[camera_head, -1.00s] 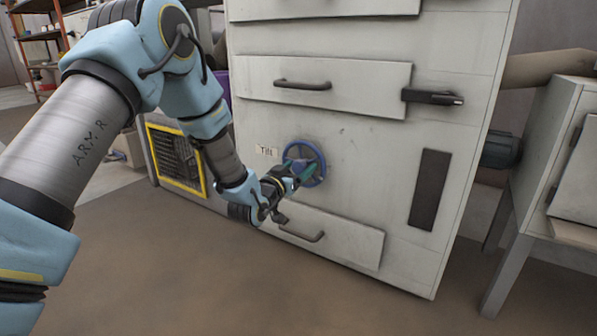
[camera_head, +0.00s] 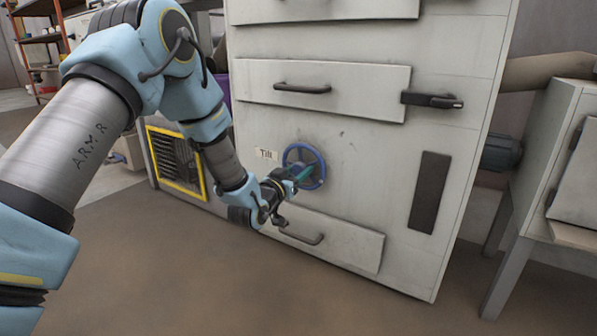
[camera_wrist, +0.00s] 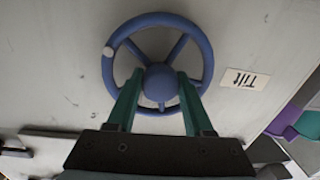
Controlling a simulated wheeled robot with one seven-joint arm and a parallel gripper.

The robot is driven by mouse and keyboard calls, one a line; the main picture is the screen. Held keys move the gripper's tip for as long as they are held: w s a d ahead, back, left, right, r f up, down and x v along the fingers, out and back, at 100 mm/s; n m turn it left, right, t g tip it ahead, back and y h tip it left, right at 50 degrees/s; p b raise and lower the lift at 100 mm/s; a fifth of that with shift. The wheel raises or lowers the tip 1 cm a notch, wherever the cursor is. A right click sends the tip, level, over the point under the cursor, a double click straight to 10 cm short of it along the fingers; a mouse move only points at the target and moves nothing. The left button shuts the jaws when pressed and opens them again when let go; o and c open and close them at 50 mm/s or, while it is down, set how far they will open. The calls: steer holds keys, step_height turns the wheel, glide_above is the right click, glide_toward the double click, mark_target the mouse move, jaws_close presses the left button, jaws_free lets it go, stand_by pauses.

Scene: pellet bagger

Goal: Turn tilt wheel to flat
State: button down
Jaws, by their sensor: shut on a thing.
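The tilt wheel (camera_head: 306,162) is a blue spoked handwheel on the pale front panel of the cabinet, just right of a small "Tilt" label (camera_head: 266,154). In the wrist view the wheel (camera_wrist: 113,76) faces the camera, with a pale mark on its rim at upper left. The label (camera_wrist: 245,79) shows upside down to its right. My gripper (camera_head: 299,172) reaches the wheel from the lower left. In the wrist view its green fingers (camera_wrist: 160,92) lie on either side of the wheel's lower hub and spoke, shut on the wheel. The exact contact is partly hidden.
A drawer with a dark handle (camera_head: 303,88) is above the wheel, and a lower panel with a handle (camera_head: 302,237) is below it, close to my wrist. A black latch (camera_head: 432,99) sits at upper right. A yellow-framed grille (camera_head: 176,161) stands left. Open floor lies in front.

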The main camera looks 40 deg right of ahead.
steer(key=shift+w+a+n+p, duration=0.1)
steer(key=shift+w+n+p, duration=0.05)
steer(key=shift+n+p, duration=0.2)
stand_by(0.3)
steer(key=n+p, duration=0.3)
steer(key=shift+r+n, duration=0.15)
steer(key=shift+n, duration=0.2)
steer(key=n+p, duration=0.3)
steer(key=shift+y, duration=0.3)
steer(key=n+p, duration=0.2)
steer(key=n, duration=0.1)
steer(key=shift+n+g, duration=0.4)
steer(key=n, duration=0.1)
steer(key=n+p, duration=0.1)
steer(key=n, duration=0.1)
steer(key=n+p, duration=0.1)
steer(key=n, duration=0.1)
steer(key=shift+f+g, duration=0.25)
steer(key=shift+g, duration=0.05)
steer(key=n, duration=0.5)
steer(key=shift+g, duration=0.3)
steer(key=shift+s, duration=0.2)
